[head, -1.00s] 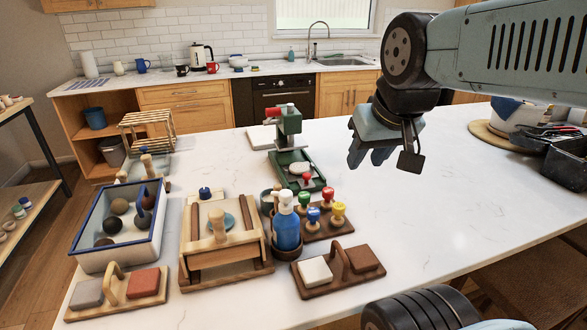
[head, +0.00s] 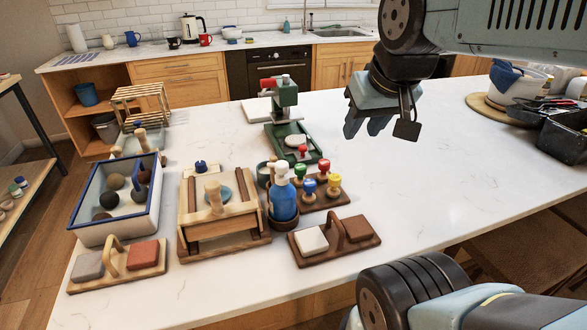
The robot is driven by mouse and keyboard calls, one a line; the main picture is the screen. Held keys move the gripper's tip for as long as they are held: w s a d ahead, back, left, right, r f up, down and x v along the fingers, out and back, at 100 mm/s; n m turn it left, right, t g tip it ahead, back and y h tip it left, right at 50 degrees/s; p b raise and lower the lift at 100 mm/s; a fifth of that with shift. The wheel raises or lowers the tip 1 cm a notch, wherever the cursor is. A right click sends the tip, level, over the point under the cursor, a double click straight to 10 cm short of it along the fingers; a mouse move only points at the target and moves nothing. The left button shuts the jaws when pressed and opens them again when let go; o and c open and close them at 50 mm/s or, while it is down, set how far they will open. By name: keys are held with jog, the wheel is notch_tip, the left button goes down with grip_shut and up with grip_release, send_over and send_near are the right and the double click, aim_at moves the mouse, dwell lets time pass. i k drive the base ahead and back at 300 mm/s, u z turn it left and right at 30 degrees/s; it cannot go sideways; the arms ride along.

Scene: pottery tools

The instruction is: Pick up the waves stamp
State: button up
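Several small stamps with coloured knobs stand at the middle of the counter: red (head: 324,169), green (head: 299,171), blue (head: 309,188) and yellow (head: 334,183). They stand on a dark wooden board (head: 320,202). Another red-knobbed stamp (head: 303,153) is at the front of the green press (head: 290,130). Their stamping faces are hidden, so I cannot tell which one bears waves. My gripper (head: 366,128) hangs above the counter, to the right of the press and clear of the stamps.
A wooden press (head: 224,232) and a blue-rimmed tray (head: 92,231) are further left.

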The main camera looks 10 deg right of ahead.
aim_at(300, 169)
jog(key=u, duration=0.95)
jog(key=k, duration=1.45)
jog(key=z, duration=0.8)
jog(key=i, duration=1.05)
jog(key=u, duration=0.05)
